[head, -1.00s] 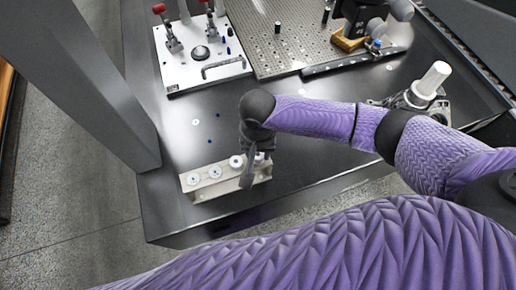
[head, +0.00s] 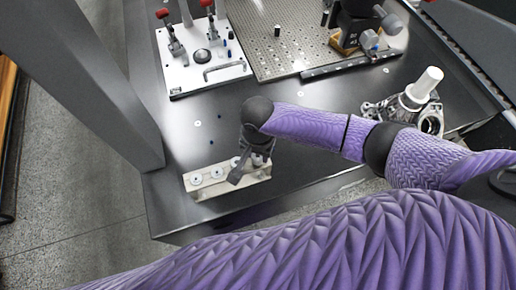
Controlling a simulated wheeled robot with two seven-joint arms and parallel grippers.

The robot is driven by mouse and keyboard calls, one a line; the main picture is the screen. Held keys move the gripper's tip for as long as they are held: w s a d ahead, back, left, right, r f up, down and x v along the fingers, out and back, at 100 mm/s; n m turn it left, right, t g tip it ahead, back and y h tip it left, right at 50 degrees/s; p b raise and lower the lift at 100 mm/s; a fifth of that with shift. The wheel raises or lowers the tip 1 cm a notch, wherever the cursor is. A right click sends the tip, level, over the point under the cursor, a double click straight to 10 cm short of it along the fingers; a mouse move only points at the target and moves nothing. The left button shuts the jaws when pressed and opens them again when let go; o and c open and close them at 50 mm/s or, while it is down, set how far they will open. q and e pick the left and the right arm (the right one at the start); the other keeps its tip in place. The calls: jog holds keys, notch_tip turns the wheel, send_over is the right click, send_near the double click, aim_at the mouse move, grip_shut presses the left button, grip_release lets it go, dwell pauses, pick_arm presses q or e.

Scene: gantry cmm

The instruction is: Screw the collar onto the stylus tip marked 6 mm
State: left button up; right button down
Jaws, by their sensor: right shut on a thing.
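My right gripper (head: 245,170) is over the right part of a pale metal rack (head: 228,191) near the front edge of the dark table. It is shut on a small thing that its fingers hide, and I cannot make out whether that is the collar. Two white round tips, one at the left end (head: 196,180) and one beside it (head: 217,173), stand in the rack. A third (head: 235,162) is partly covered by the gripper. Their size marks are too small to read. My left gripper is not in view.
A white plate (head: 208,77) with red-handled clamps stands at the back left. A perforated metal plate (head: 285,55) lies behind, with a dark device (head: 355,25) on it. A metal housing with a white cylinder (head: 425,85) is at the right. A grey column (head: 95,80) rises at the left.

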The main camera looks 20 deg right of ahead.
jog(key=shift+m+p, duration=0.6)
jog(key=shift+m, duration=0.5)
jog(key=shift+s+m+p, duration=0.1)
jog(key=shift+m+p, duration=0.2)
jog(key=shift+p, duration=0.2)
jog(key=shift+m+p, duration=0.85)
jog(key=shift+m, duration=0.35)
jog(key=shift+m+p, duration=0.4)
jog(key=shift+m, duration=0.2)
jog(key=shift+f+m, duration=0.1)
jog(key=shift+m, duration=0.4)
